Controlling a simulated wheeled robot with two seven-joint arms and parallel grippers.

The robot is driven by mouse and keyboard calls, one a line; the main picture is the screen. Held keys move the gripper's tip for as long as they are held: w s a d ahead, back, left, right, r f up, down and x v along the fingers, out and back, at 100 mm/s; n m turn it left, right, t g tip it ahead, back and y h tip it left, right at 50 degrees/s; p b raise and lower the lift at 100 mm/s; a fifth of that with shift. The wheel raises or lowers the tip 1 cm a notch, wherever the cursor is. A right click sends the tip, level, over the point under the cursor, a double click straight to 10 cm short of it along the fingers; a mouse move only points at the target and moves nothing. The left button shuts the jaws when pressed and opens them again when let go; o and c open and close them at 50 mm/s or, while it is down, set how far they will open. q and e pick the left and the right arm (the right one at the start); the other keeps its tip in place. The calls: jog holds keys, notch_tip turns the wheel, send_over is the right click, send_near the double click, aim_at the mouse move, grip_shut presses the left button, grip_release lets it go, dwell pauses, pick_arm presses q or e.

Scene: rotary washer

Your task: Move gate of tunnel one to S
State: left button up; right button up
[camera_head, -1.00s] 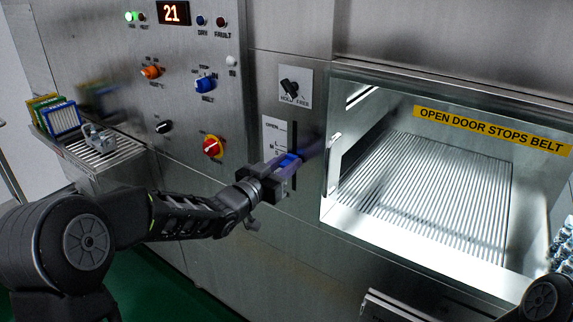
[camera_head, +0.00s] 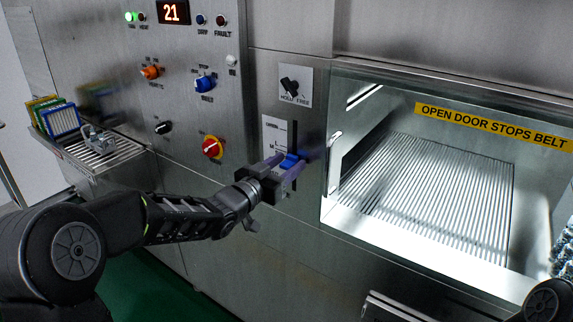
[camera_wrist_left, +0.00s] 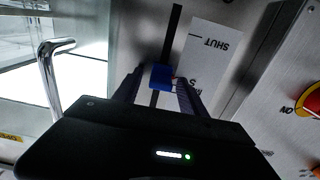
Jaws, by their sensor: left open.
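The gate slider is a blue handle (camera_head: 292,161) in a dark vertical slot (camera_head: 294,132) beside a white scale plate (camera_head: 274,130). In the left wrist view the blue handle (camera_wrist_left: 162,77) sits close to the S mark, with SHUT (camera_wrist_left: 230,42) further along the plate; that view is upside down. My left gripper (camera_head: 291,164) is open, its two fingers spread on either side of the handle. The wrist view shows the fingertips (camera_wrist_left: 156,82) flanking the handle; I cannot tell whether they touch it. My right gripper is not in view.
A HOLD/FREE knob (camera_head: 289,86) is above the slot. A red and yellow switch (camera_head: 212,147) and other knobs are to the left. A metal door handle (camera_head: 335,162) is close on the right, beside the lit tunnel opening. A rack with colored frames (camera_head: 62,121) stands far left.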

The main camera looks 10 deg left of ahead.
pick_arm(q)
jog(key=b+v, duration=0.1)
jog(key=v, duration=0.6)
jog(key=shift+s, duration=0.35)
jog(key=shift+a+f, duration=0.1)
jog(key=s+d+f+n+g+y, duration=0.1)
jog(key=s+d+f+n+g, duration=0.15)
jog(key=f, duration=0.85)
jog(key=s+d+f+n+g+y, duration=0.1)
jog(key=s+f+g, duration=0.25)
jog(key=f, duration=0.65)
jog(key=s+d+f+n+g+y, duration=0.1)
jog(key=s+f+g, duration=0.15)
jog(key=f, duration=0.85)
jog(key=s+d+f+n+g, duration=0.1)
jog(key=s+d+f+g, duration=0.2)
jog(key=s+f, duration=0.6)
jog(key=s+d+f+g, duration=0.4)
jog(key=s+f, duration=0.5)
jog(key=s, duration=0.8)
jog(key=shift+s+d+n, duration=0.15)
jog(key=shift+d+n, duration=0.2)
jog(key=shift+d, duration=0.35)
